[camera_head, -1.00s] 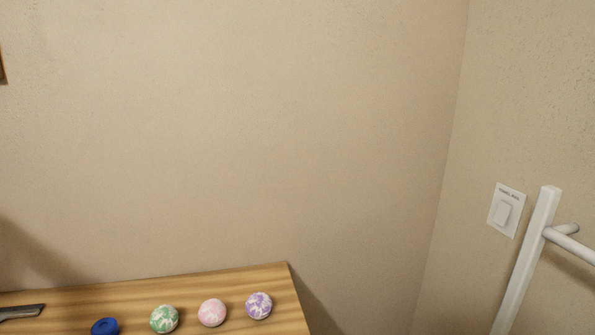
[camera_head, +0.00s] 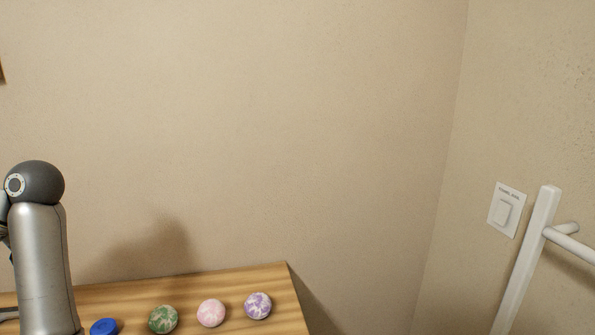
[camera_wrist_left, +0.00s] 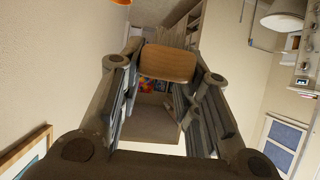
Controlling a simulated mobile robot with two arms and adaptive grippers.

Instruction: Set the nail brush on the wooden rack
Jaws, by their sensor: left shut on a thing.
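My left gripper (camera_wrist_left: 165,85) shows in the left wrist view, its fingers closed on the two sides of a light-brown wooden block with rounded corners, which looks like the nail brush (camera_wrist_left: 168,63). The brush is held up in the air. In the head view only a link of my left arm shows at the left edge; the gripper itself is out of that picture. My right gripper is in neither view. I cannot pick out the wooden rack for certain in either view.
In the head view a wooden tabletop (camera_head: 245,280) carries a blue round item (camera_head: 104,327) and green (camera_head: 163,319), pink (camera_head: 211,313) and purple (camera_head: 258,306) marbled balls. A white rail (camera_head: 528,260) and a switch plate (camera_head: 507,209) are at the right.

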